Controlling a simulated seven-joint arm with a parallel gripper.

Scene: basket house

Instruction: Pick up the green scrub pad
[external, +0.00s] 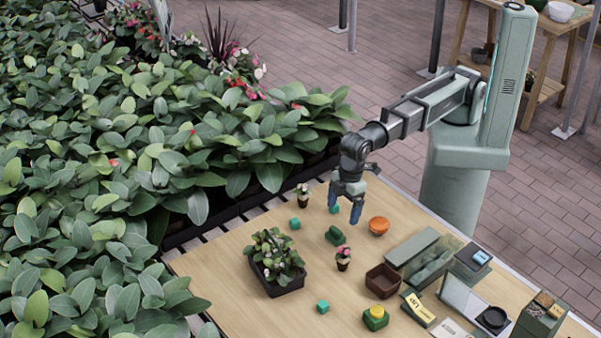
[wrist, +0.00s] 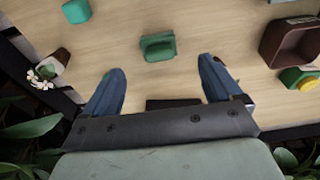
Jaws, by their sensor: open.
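A dark green block (external: 335,236), which looks like the scrub pad, lies on the wooden table just below my gripper (external: 345,208) in the external view. In the wrist view the green block (wrist: 158,48) lies ahead of and between my blue fingertips (wrist: 158,78), with a raised ridge across it. My gripper is open and empty, pointing down above the table, apart from the block. Another green piece with a round yellow top (external: 375,318) lies nearer the front; it shows at the right edge of the wrist view (wrist: 300,78).
Teal cubes (external: 295,223) lie nearby. A small white-flowered pot (external: 303,196), a pink-flowered pot (external: 343,259), an orange bowl (external: 378,225), a brown container (external: 382,281) and a planter (external: 276,285) stand around the block. Dense foliage borders the table's left side.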

